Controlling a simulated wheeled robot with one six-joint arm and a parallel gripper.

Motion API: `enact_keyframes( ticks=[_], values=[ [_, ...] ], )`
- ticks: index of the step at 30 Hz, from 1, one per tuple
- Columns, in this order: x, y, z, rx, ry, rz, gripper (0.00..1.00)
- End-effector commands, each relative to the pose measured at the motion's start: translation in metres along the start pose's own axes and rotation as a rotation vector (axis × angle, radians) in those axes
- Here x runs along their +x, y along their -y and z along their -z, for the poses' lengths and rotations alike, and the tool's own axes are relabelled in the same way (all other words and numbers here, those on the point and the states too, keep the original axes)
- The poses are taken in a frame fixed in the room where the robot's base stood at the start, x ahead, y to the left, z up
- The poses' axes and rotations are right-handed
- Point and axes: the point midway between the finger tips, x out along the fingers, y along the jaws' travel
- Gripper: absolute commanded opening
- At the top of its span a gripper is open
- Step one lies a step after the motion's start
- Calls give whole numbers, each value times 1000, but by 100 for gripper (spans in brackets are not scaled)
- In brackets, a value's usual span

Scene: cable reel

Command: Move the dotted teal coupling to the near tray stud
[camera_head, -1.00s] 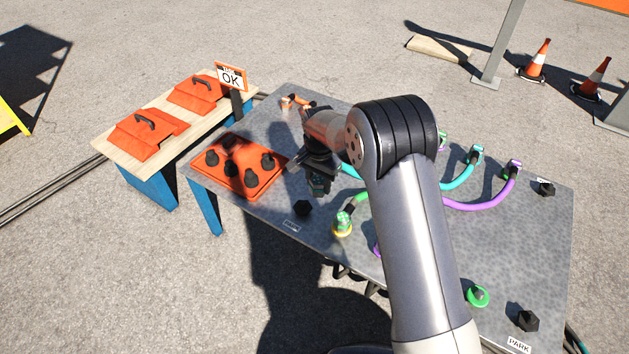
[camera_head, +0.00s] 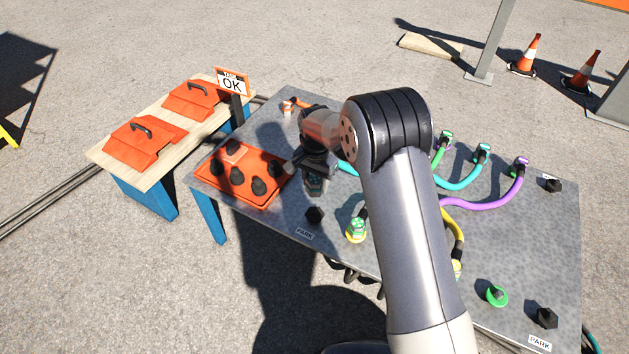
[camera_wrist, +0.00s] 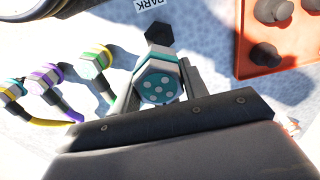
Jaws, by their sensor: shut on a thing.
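My gripper (camera_head: 314,176) is shut on the dotted teal coupling, whose teal face with white dots (camera_wrist: 158,82) points toward the wrist camera between the fingers. In the head view the coupling (camera_head: 315,187) shows small and partly hidden under my gripper, and it appears held above the table. The orange tray (camera_head: 210,180) lies on the table to the left of my gripper, with several black studs standing on it. The tray stud closest to the head camera (camera_head: 259,187) is bare.
A bare black PARK stud (camera_head: 315,215) stands below and close to my gripper. A coupling with a green dotted top (camera_head: 356,230) stands to its right. Coloured cables (camera_head: 485,203) curve across the right side of the metal table (camera_head: 410,265). A wooden bench (camera_head: 120,172) stands at left.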

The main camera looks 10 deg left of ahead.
Motion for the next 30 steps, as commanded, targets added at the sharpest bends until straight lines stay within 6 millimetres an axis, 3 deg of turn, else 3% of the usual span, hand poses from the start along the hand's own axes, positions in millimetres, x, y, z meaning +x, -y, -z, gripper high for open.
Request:
enact_keyframes(
  ticks=[30],
  values=[
    [45,1,0,0,0,0,14]
  ],
)
